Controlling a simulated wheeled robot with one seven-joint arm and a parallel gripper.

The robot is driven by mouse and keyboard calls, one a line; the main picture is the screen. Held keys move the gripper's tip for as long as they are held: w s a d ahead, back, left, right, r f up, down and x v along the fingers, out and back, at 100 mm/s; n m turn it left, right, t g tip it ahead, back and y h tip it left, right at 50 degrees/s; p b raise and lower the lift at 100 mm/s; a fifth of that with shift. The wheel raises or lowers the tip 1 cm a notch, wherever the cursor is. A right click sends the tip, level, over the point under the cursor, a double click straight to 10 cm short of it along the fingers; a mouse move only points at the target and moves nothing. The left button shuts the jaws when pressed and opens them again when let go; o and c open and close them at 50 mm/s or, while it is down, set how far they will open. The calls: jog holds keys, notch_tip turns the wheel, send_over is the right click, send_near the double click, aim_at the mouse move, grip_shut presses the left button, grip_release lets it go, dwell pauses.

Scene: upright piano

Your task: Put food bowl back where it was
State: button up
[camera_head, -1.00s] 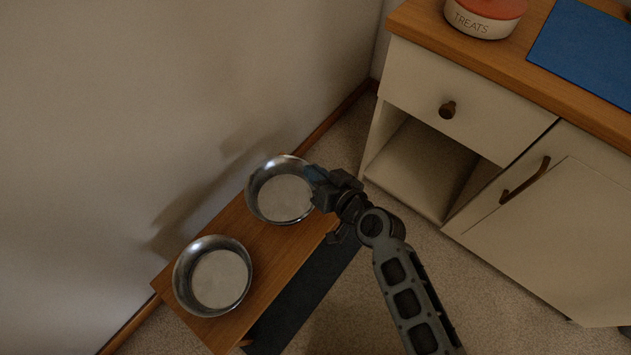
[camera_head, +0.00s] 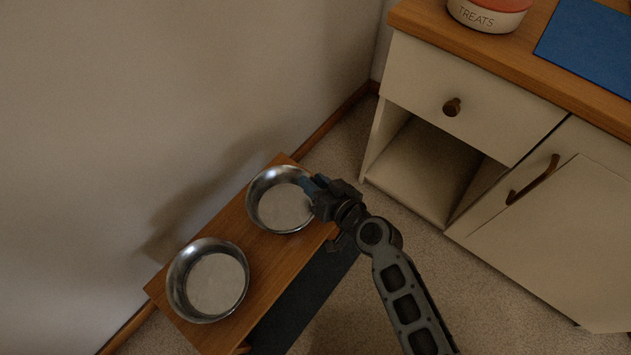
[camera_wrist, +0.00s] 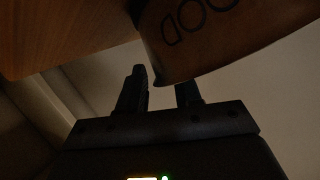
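The food bowl (camera_head: 280,206), a round shiny metal bowl, sits upright at the far end of the wooden stand (camera_head: 262,250). In the wrist view its side (camera_wrist: 215,30) shows upside-down outlined letters, including round O shapes. My gripper (camera_head: 313,187) is at the bowl's right rim, with one finger over the inside and the other outside. In the wrist view the two fingers of my gripper (camera_wrist: 162,88) stand apart with the rim between them, and a gap shows beside it. The tip of one finger is hidden behind the bowl wall.
A second metal bowl (camera_head: 208,281) sits at the stand's near end. The wall (camera_head: 150,110) is close behind the stand. A white cabinet (camera_head: 510,245) stands to the right, with a treats jar (camera_head: 487,14) and a blue mat (camera_head: 592,48) on top. Carpet lies between.

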jog(key=shift+r, duration=0.1)
jog(key=shift+s+d+r, duration=0.1)
jog(key=shift+s, duration=0.05)
jog(key=p+v, duration=0.2)
jog(key=v, duration=0.9)
jog(key=shift+s+d, duration=0.15)
jog(key=shift+s, duration=0.15)
